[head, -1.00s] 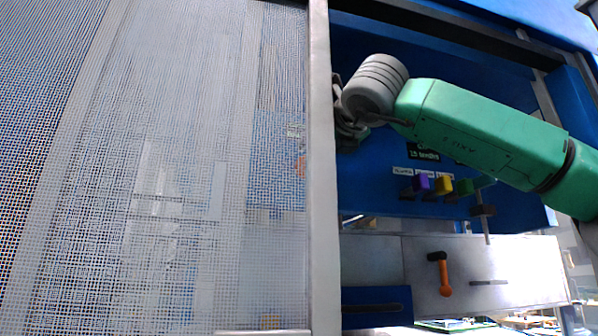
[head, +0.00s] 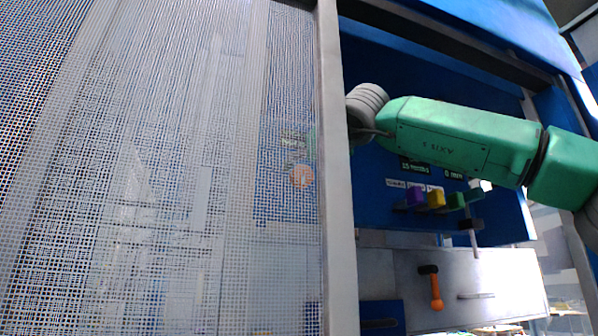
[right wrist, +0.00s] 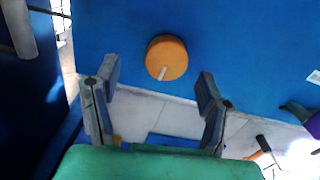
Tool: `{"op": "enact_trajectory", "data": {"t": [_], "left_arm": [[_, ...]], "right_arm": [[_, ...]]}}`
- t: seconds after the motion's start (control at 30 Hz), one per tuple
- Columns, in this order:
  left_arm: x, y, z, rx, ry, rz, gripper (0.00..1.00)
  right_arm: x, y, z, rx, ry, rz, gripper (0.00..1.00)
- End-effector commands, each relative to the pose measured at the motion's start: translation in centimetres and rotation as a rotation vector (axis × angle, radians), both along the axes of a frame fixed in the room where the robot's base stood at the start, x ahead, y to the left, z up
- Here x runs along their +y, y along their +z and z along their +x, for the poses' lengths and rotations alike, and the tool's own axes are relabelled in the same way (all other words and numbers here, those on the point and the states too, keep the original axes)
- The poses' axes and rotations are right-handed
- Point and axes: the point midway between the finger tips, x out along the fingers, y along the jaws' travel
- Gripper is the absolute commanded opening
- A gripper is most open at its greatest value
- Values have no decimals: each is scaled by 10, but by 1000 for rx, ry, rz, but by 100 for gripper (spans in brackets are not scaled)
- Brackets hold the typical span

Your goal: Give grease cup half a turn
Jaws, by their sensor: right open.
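The grease cup (right wrist: 166,58) is a round orange knob with a white mark at its lower edge, on a blue panel in the right wrist view. In the head view an orange round patch (head: 301,175), seen through the mesh, looks like the same cup. My right gripper (right wrist: 158,73) is open, with one finger low on each side of the cup in the picture. The fingers look empty, and I see no contact with the cup. In the head view, the post and mesh hide most of this gripper. My left gripper is out of view.
A mesh guard (head: 150,200) fills the left, edged by a grey upright post (head: 338,170) close to my right wrist. Purple (head: 415,197), yellow (head: 436,198) and green (head: 456,201) blocks sit under my right arm. An orange-handled tool (head: 436,290) is below.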

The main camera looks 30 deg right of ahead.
Motion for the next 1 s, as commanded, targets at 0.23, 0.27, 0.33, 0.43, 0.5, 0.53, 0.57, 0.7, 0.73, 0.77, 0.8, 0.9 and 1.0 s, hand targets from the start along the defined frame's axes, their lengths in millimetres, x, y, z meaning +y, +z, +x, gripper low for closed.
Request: {"op": "enact_trajectory", "data": {"t": [0.23, 0.27, 0.33, 0.43, 0.5, 0.53, 0.57, 0.7, 0.73, 0.77, 0.8, 0.9, 1.0], "left_arm": [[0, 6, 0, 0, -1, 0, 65], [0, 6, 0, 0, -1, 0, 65], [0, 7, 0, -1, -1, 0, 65], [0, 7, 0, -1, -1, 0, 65], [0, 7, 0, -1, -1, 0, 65], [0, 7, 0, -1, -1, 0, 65], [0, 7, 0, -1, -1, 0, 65], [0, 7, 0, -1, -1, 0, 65], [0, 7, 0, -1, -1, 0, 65], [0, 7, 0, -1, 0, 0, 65], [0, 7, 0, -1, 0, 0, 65], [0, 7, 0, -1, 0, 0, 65], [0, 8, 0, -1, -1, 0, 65]], "right_arm": [[-9, -1, 38, 1, 0, 3, 65], [-9, 0, 40, 1, 0, 3, 65], [-10, 0, 43, 1, 0, 2, 65], [-9, 0, 45, 0, 0, 1, 65], [-8, 0, 46, 0, 1, 0, 65], [-7, 0, 46, 0, 1, -1, 65], [-7, 0, 46, 0, 1, -1, 65], [-8, 0, 46, 0, 1, 0, 51], [-8, 0, 46, 0, 1, 0, 40], [-9, -1, 46, 0, 1, 1, 30], [-10, -1, 46, 1, 1, 1, 16], [-9, -1, 46, 1, 2, 1, 15], [-10, -1, 46, 5, 2, -7, 15]]}}
